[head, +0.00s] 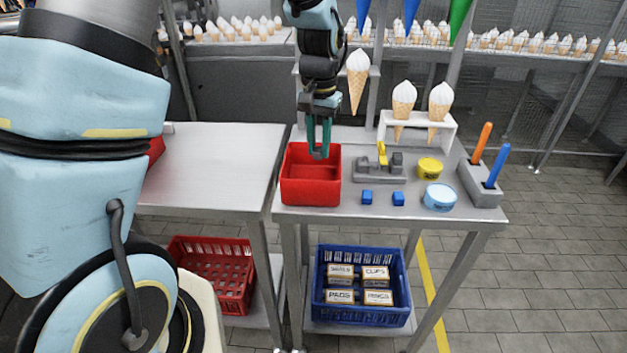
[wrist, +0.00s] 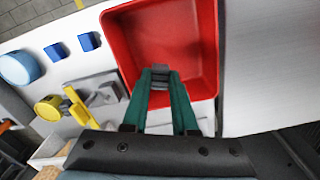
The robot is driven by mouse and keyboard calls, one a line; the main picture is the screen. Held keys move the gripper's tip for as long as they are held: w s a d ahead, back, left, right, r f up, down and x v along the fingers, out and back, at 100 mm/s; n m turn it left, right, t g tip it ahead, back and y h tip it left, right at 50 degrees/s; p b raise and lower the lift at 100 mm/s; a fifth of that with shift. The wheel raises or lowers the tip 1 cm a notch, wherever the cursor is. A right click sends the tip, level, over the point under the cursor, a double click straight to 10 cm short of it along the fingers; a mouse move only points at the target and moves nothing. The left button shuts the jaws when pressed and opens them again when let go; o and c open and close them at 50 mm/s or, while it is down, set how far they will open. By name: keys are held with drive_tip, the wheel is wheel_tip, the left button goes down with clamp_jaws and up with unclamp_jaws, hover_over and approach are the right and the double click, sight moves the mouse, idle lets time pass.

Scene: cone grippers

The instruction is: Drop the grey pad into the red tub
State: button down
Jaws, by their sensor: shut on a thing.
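The red tub (head: 311,190) stands at the left end of the metal table, and its open inside fills the upper middle of the wrist view (wrist: 205,85). My gripper (head: 319,152) points down over the tub, with its green fingers at the opening. It is shut on the small grey pad (wrist: 160,79), held between the fingertips in the wrist view. The pad is over the tub's inside. In the head view the pad is too small and too hidden by the fingers to make out clearly.
A grey fixture with a yellow clamp (head: 381,166) stands right of the tub. Blue cubes (head: 367,197), a yellow tin (head: 430,168), a light-blue tin (head: 439,197) and a holder with two upright handles (head: 480,185) are further right. The left table (head: 215,160) is mostly bare.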

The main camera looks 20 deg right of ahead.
drive_tip(key=c, duration=0.6)
unclamp_jaws()
drive_tip(key=shift+r, duration=0.1)
wheel_tip(320, 180, up, 11)
drive_tip(key=shift+f+b, duration=0.2)
drive_tip(key=shift+b, duration=1)
drive_tip(key=shift+a, duration=0.1)
drive_tip(key=w+a+f+n, duration=0.2)
drive_tip(key=a+f+n, duration=0.15)
drive_tip(key=a, duration=1.05)
drive_tip(key=s+a+f+n, duration=0.1)
drive_tip(key=s+a+f, duration=0.1)
drive_tip(key=a, duration=0.3)
drive_tip(key=s+a+f+n+t, duration=0.1)
drive_tip(key=s+a+f, duration=0.1)
drive_tip(key=a, duration=0.3)
drive_tip(key=s+a+f+n, duration=0.2)
drive_tip(key=a, duration=0.4)
drive_tip(key=shift+t, duration=0.3)
